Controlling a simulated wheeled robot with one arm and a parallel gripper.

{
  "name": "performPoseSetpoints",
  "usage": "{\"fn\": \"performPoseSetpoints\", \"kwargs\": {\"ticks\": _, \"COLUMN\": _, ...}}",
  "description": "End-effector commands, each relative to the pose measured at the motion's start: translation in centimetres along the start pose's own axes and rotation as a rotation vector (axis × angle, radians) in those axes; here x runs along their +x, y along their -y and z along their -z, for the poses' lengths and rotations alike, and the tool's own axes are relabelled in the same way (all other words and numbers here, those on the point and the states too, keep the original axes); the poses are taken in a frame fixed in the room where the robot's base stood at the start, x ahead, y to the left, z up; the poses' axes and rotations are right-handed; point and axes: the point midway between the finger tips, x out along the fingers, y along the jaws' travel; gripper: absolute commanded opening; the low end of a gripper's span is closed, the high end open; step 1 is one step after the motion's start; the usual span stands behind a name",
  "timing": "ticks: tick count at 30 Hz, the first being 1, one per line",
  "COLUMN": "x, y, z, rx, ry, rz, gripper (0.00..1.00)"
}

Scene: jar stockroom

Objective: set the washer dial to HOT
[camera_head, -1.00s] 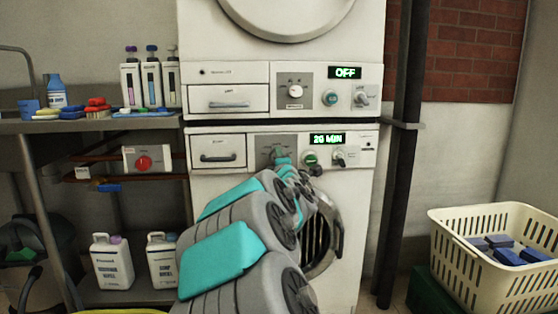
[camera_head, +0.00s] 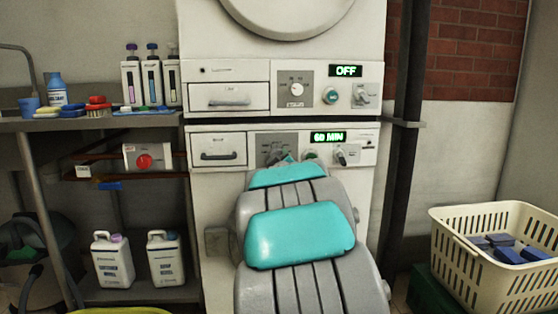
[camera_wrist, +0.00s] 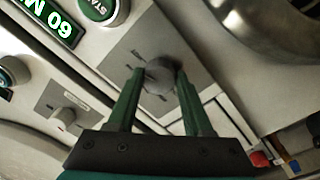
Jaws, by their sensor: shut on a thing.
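The washer is the lower white machine (camera_head: 220,178), and its display (camera_head: 328,137) reads 60 MIN. Its dial (camera_wrist: 158,76) sits on a grey square plate (camera_wrist: 128,50) in the wrist view. My gripper (camera_wrist: 157,84) is shut on this dial, with one green finger on each side of it. In the head view my arm hides most of the dial and gripper. Small marks ring the dial, but I cannot read them or tell which one it points to. The green START button (camera_wrist: 97,8) is beside the plate.
The dryer above has its own knob (camera_head: 297,89) and an OFF display (camera_head: 345,71). Another washer knob (camera_head: 341,158) is right of the START button. A shelf with bottles (camera_head: 112,260) stands left, a basket (camera_head: 470,262) right.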

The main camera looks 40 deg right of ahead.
Motion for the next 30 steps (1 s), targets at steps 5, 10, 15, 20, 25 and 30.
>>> {"fn": "performPoseSetpoints", "kwargs": {"ticks": 5, "x": 0.01, "y": 0.19, "z": -0.03, "rx": 0.11, "ry": 0.005, "rz": 0.003, "gripper": 0.0}}
{"fn": "performPoseSetpoints", "kwargs": {"ticks": 10, "x": 0.01, "y": 0.17, "z": 0.01, "rx": 0.179, "ry": 0.008, "rz": 0.003, "gripper": 0.0}}
{"fn": "performPoseSetpoints", "kwargs": {"ticks": 15, "x": 0.01, "y": 0.17, "z": 0.03, "rx": 0.216, "ry": 0.009, "rz": 0.003, "gripper": 0.0}}
{"fn": "performPoseSetpoints", "kwargs": {"ticks": 20, "x": 0.01, "y": 0.14, "z": 0.03, "rx": 0.228, "ry": 0.01, "rz": 0.003, "gripper": 0.0}}
{"fn": "performPoseSetpoints", "kwargs": {"ticks": 25, "x": 0.01, "y": 0.12, "z": 0.03, "rx": 0.229, "ry": 0.01, "rz": 0.003, "gripper": 0.0}}
{"fn": "performPoseSetpoints", "kwargs": {"ticks": 30, "x": 0.01, "y": 0.11, "z": 0.03, "rx": 0.229, "ry": 0.01, "rz": 0.003, "gripper": 0.53}}
